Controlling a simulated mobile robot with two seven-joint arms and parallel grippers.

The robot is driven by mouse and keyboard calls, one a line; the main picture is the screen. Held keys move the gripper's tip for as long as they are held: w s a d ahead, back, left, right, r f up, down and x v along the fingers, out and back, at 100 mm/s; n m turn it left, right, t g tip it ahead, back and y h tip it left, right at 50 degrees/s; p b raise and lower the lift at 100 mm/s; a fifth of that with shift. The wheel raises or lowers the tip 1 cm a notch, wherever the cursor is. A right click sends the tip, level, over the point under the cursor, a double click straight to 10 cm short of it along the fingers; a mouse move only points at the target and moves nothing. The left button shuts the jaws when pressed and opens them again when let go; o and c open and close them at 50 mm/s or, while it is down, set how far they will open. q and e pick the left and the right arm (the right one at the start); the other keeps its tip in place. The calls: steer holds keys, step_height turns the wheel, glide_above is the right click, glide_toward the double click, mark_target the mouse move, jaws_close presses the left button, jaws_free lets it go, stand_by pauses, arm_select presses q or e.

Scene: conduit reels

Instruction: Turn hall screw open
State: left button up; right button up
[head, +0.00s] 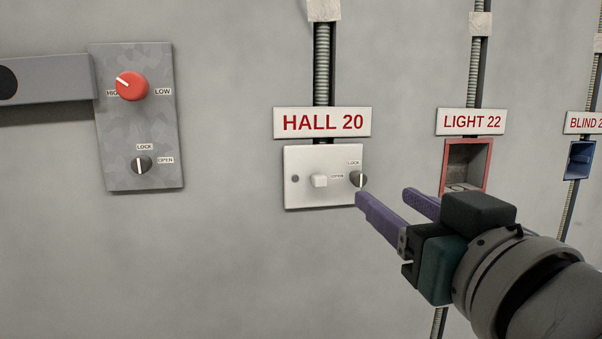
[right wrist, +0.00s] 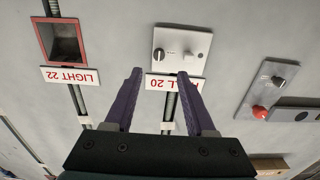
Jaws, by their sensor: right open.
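The hall screw (head: 358,179) is a dark round knob with a pale slot, at the right end of the white plate (head: 300,200) under the HALL 20 sign (head: 322,122). Its slot stands close to upright, below the LOCK label; the OPEN label is to its left. In the right wrist view, upside down, the screw (right wrist: 159,56) shows on the plate (right wrist: 180,32). My right gripper (head: 384,197) is open and empty, its purple fingers pointing toward the wall just right of and below the screw. No contact is clear. My left gripper is out of view.
A white push button (head: 319,181) sits on the same plate. A grey panel (head: 140,120) at left has a red knob (head: 132,87) and another LOCK/OPEN screw (head: 141,165). A red-framed box (head: 466,165) is under LIGHT 22 at right. The wall below the plate is bare.

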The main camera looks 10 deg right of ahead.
mark_target(361, 179)
steer(key=w, duration=0.8)
steer(key=shift+w+a, duration=0.1)
steer(key=shift+w, duration=0.2)
steer(key=shift+c, duration=0.2)
jaws_close()
